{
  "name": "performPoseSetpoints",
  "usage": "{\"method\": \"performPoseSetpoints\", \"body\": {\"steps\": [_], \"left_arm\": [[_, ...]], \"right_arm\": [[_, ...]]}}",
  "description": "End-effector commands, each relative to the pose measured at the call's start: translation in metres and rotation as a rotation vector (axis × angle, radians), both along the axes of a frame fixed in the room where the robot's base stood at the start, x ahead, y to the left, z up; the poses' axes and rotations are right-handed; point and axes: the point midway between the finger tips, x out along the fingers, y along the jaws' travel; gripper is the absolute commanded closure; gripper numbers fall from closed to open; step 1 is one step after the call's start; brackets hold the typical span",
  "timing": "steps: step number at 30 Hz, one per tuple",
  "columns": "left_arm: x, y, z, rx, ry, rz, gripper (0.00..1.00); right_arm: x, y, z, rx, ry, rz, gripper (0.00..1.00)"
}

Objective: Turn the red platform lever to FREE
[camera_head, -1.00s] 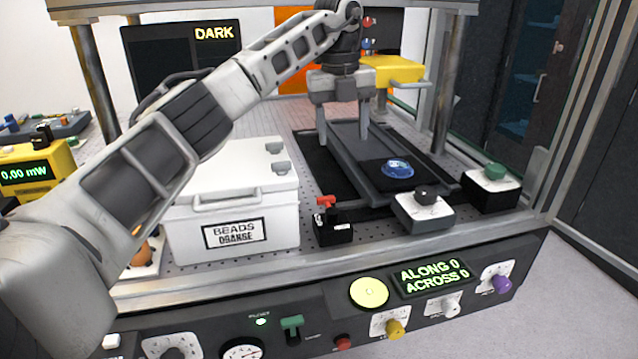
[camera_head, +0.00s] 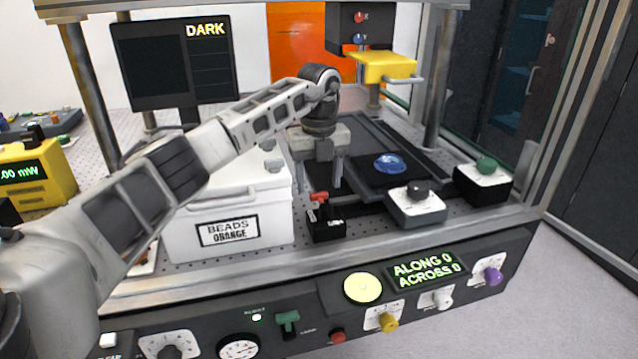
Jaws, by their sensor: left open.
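The red platform lever (camera_head: 319,197) sits on a small black block (camera_head: 327,227) on the perforated bench, just right of the white box. My left gripper (camera_head: 319,185) points down just above and behind the lever, with its two fingers spread apart and nothing between them. The fingertips look close to the lever, but I cannot tell whether they touch it. The dark platform (camera_head: 375,150) lies behind, with a blue round disc (camera_head: 390,164) on it. My right gripper is not in view.
A grey box with a black knob (camera_head: 418,188) and a box with a green knob (camera_head: 486,166) stand right. The front panel (camera_head: 300,330) carries several knobs. A yellow head (camera_head: 385,67) overhangs the platform.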

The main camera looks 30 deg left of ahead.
Motion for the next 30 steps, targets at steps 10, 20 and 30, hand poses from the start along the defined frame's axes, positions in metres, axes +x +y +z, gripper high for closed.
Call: {"method": "performPoseSetpoints", "body": {"steps": [10,20,30], "left_arm": [[0.000,0.000,-0.024,0.000,-0.001,0.000,0.42],[0.000,0.000,-0.024,0.000,-0.001,-0.001,0.78],[0.001,-0.001,-0.023,0.000,-0.001,-0.023,0.86]], "right_arm": [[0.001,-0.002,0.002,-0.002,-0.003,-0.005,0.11],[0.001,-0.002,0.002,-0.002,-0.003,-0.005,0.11],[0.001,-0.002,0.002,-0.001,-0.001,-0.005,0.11]]}}
